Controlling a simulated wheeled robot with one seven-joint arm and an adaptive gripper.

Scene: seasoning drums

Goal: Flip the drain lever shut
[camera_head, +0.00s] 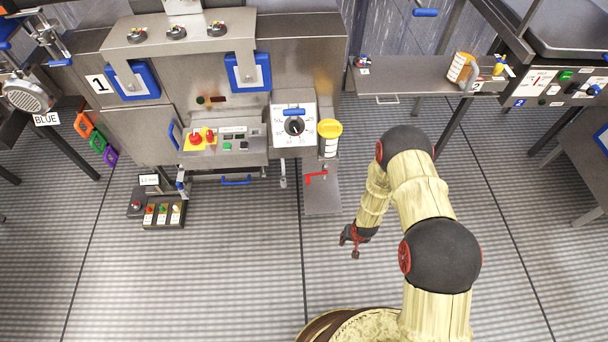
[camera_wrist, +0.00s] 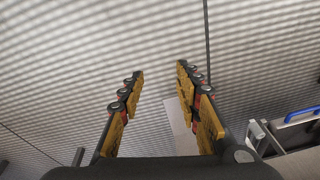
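No lever is labelled as the drain lever in the head view. A red lever (camera_head: 316,177) with a bent handle sits low at the right end of machine 1, over a narrow grey plate (camera_head: 322,200). I take it to be the drain lever, but I cannot be sure. My gripper (camera_head: 354,245) hangs over the floor, to the right of and nearer than the lever, and apart from it. In the wrist view my gripper (camera_wrist: 160,82) has its fingers spread with nothing between them. The red lever does not show there.
Machine 1 has a dial panel (camera_head: 295,127) and a red-and-yellow switch box (camera_head: 200,138). A yellow-lidded container (camera_head: 329,138) stands above the lever. A blue handle (camera_head: 236,181) is farther left. A button box (camera_head: 164,213) is on the floor. The floor around my gripper is clear.

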